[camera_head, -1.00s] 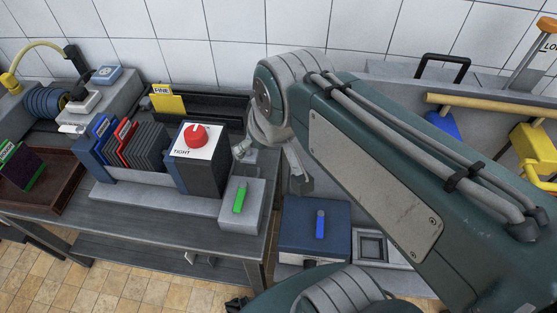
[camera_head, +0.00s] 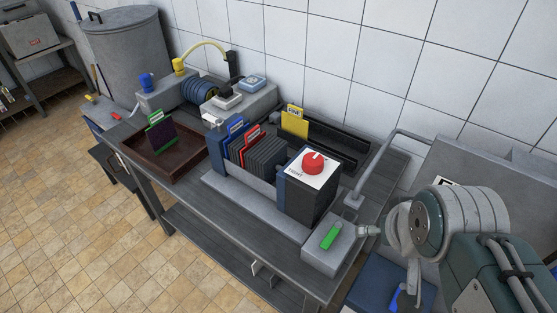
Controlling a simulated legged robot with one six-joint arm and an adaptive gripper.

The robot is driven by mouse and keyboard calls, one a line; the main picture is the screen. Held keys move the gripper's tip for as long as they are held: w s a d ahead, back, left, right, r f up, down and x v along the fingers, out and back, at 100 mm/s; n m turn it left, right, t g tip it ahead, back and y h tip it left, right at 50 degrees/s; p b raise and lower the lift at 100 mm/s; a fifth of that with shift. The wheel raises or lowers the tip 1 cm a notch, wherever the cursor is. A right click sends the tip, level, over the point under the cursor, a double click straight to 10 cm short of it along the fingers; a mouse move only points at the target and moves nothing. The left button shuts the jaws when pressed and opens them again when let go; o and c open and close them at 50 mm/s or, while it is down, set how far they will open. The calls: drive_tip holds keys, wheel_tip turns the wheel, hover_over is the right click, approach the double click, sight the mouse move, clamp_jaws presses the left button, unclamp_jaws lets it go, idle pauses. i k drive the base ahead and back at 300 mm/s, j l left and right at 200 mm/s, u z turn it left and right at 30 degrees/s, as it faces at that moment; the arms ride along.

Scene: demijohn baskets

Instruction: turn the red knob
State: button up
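The red knob (camera_head: 313,162) is a round red cap on the white top of a dark box (camera_head: 307,203). The word TIGHT is printed on the white top beside it. The box stands at the right end of a grey rack on the table. My gripper (camera_head: 398,232) is at the right, near the table's right edge, apart from the knob and to its lower right. My arm partly hides it, and its finger opening is not clear. Nothing is seen touching the knob.
A grey block with a green switch (camera_head: 330,236) lies between the knob box and my gripper. Dark cards and a yellow FINE card (camera_head: 295,122) stand left of and behind the box. A brown tray (camera_head: 190,160) is further left. A thin grey bent rod (camera_head: 375,165) rises behind the block.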

sight(312, 162)
drive_tip(key=k+j, duration=0.15)
drive_tip(key=j, duration=0.2)
drive_tip(key=k+j, duration=0.2)
drive_tip(key=j, duration=0.15)
drive_tip(key=k+j+z, duration=0.1)
drive_tip(key=j, duration=0.25)
drive_tip(key=k+j, duration=0.2)
drive_tip(key=j, duration=0.1)
